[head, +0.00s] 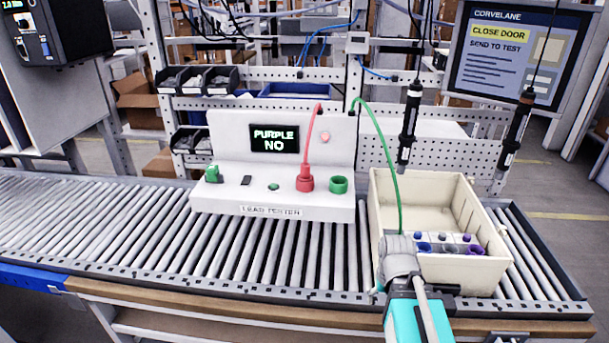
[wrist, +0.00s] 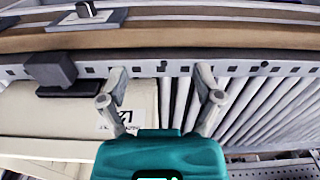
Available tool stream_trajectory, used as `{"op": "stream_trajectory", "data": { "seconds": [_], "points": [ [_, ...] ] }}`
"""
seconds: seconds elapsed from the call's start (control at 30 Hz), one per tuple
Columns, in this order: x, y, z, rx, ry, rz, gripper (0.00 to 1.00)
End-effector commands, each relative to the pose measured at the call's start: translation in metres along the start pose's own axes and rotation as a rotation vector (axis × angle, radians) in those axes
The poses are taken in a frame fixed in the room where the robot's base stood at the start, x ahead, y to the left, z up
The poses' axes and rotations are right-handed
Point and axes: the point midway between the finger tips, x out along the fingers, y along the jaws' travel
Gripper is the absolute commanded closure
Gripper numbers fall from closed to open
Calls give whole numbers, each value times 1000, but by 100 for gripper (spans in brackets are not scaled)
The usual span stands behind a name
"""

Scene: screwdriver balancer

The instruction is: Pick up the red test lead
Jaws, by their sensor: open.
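The red test lead (head: 306,150) rises from the top of the white lead tester (head: 230,172) and bends down to a red plug (head: 305,179) at the tester's front, in or over a socket. A green lead (head: 384,148) arcs from the tester's top toward the cream box (head: 456,272); its lower end is hidden behind my arm. The tester's screen (head: 274,139) reads "PURPLE NO". My gripper (wrist: 160,100) is open and empty, over the conveyor's front edge beside the box. It is well to the right of the red lead and nearer the front.
The box holds blue and purple parts (head: 473,250). A green ring (head: 338,185) sits right of the red plug. Two dark screwdrivers (head: 409,125) (head: 515,128) hang above the box. A monitor (head: 513,54) reads "CLOSE DOOR". The conveyor rollers (head: 110,218) left of the tester are clear.

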Motion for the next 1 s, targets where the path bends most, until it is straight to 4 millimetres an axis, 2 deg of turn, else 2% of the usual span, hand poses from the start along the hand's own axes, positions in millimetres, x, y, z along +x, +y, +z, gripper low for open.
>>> {"op": "stream_trajectory", "data": {
  "seconds": [0.27, 1.0],
  "points": [
    [-43, 0, -3, 0, 7, 0, 15],
    [-190, 0, -15, 0, 35, 0, 15]
  ]
}}
